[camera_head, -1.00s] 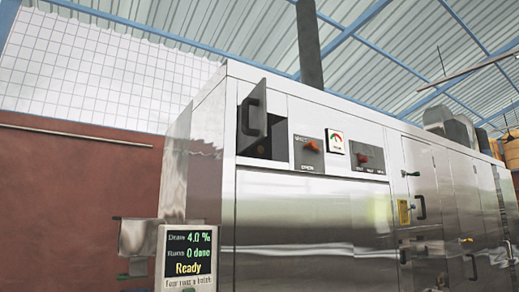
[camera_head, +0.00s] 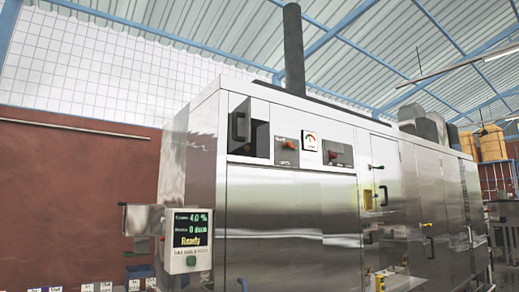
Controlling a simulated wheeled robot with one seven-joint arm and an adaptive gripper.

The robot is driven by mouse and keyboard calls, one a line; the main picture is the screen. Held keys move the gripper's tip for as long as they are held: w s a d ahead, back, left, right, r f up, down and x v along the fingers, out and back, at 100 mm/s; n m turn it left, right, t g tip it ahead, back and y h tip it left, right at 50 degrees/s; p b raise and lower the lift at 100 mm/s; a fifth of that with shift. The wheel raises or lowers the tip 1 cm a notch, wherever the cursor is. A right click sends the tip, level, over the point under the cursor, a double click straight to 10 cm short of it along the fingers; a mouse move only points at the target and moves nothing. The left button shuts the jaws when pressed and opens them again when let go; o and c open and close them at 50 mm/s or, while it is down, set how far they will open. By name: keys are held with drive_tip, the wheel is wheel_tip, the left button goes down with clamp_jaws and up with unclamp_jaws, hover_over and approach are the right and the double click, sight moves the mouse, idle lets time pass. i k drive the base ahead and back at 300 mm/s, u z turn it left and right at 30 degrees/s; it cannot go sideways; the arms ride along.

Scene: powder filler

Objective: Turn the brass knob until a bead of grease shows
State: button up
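No brass knob or grease bead can be made out. A small door (camera_head: 240,121) with a dark handle stands open at the upper left of the steel machine (camera_head: 290,205). Behind it is a dark recess (camera_head: 262,141), whose contents are too dark and small to tell. Right of it are a panel with a red-orange switch (camera_head: 290,145), a round gauge (camera_head: 309,141) and a second panel with a red switch (camera_head: 337,149). A display (camera_head: 191,228) on the left reads 4.0 % and Ready. My gripper is not in view.
A steel hopper (camera_head: 142,219) juts out left of the display. Small labelled bins (camera_head: 139,273) stand low at the left by the red wall (camera_head: 70,190). More steel cabinets (camera_head: 430,190) run off to the right, with orange tanks (camera_head: 490,144) beyond.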

sight(245, 148)
drive_tip(key=z, duration=0.7)
drive_tip(key=i, duration=0.75)
drive_tip(key=z, duration=0.5)
drive_tip(key=i, duration=0.8)
drive_tip(key=u, duration=0.9)
drive_tip(key=i, duration=0.65)
drive_tip(key=u, duration=0.75)
